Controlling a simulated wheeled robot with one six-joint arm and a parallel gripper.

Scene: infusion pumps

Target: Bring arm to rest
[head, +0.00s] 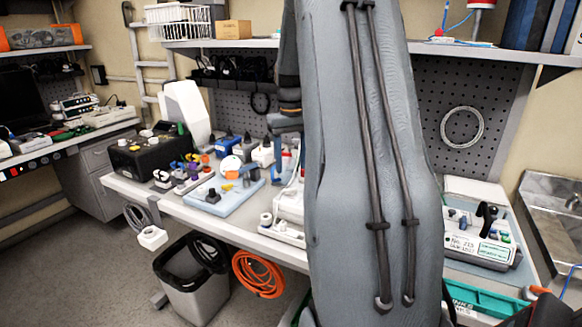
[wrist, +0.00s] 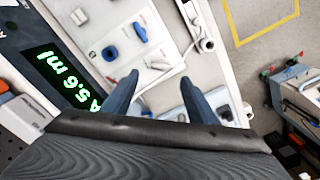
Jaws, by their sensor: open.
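My gripper (wrist: 157,88) shows in the wrist view as two blue-grey fingers, spread apart with nothing between them. Beyond the fingers is a white panel (wrist: 155,22) with small blue and dark parts on it. A dark display (wrist: 68,80) with green characters, "5.6 ml" among them, lies to the left of the fingers. In the head view my large grey arm link stands upright across the middle. It hides much of the workbench, and my fingertips cannot be made out there.
The workbench (head: 225,222) carries a black box (head: 150,155), a blue tray (head: 240,195) and a white device (head: 480,235) at right. A shelf (head: 455,50) runs above. A bin (head: 195,290) and an orange coil (head: 258,273) are below the front edge. A sink (head: 555,195) is at far right.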

